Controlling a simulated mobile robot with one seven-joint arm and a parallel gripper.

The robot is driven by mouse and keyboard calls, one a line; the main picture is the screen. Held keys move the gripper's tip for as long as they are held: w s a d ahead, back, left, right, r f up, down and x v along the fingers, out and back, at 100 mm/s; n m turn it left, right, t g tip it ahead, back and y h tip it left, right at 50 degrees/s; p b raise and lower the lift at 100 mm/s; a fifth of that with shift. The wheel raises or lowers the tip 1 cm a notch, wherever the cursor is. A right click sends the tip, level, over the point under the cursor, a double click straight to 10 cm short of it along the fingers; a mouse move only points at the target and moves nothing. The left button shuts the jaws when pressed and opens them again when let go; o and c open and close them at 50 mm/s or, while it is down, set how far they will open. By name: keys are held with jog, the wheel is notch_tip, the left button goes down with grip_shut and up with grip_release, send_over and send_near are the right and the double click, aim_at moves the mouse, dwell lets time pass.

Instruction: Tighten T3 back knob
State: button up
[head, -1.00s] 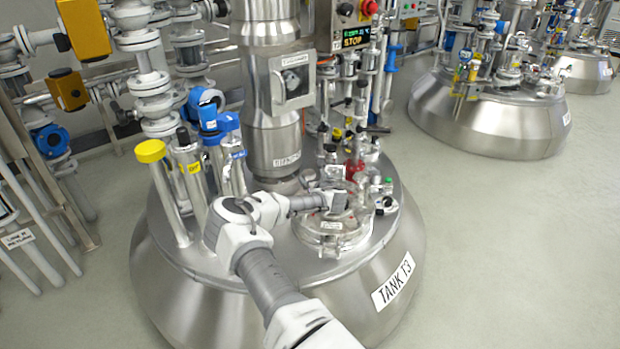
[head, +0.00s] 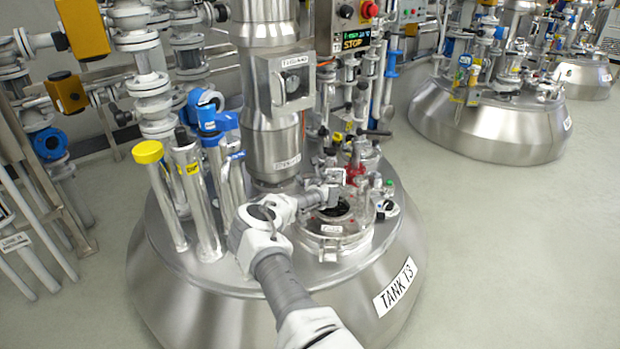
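The tank T3 (head: 300,285) is a large steel vessel, with its name label on the front right. On its top sits a round hatch (head: 332,246) with a dark round centre and small fittings around its rim. My gripper (head: 334,192) is at the back left side of this hatch, low over the lid. Its fingers are small and blend with the fittings behind them, so I cannot tell whether they are open or touching anything. The back knob is not clearly distinguishable; it may be hidden by my gripper.
A thick steel column (head: 273,110) rises behind the hatch, close to my arm. Yellow-capped (head: 148,153) and blue-topped pipes stand at left. A red fitting (head: 355,174) and several valves crowd the back right. Open floor (head: 500,250) lies to the right.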

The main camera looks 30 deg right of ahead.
jog(key=c, duration=1.3)
jog(key=shift+o, duration=0.2)
jog(key=shift+a, duration=0.1)
jog(key=m+g+h, duration=0.1)
jog(key=m+h, duration=0.2)
jog(key=m+g+h, duration=0.1)
jog(key=shift+w+a+m+g+h, duration=0.25)
jog(key=shift+m+g+h, duration=0.05)
jog(key=shift+h, duration=0.1)
jog(key=shift+w+m+g+h, duration=0.15)
jog(key=shift+m+g+h, duration=1.25)
jog(key=shift+m+g, duration=0.4)
jog(key=shift+r, duration=0.1)
jog(key=o, duration=1.4)
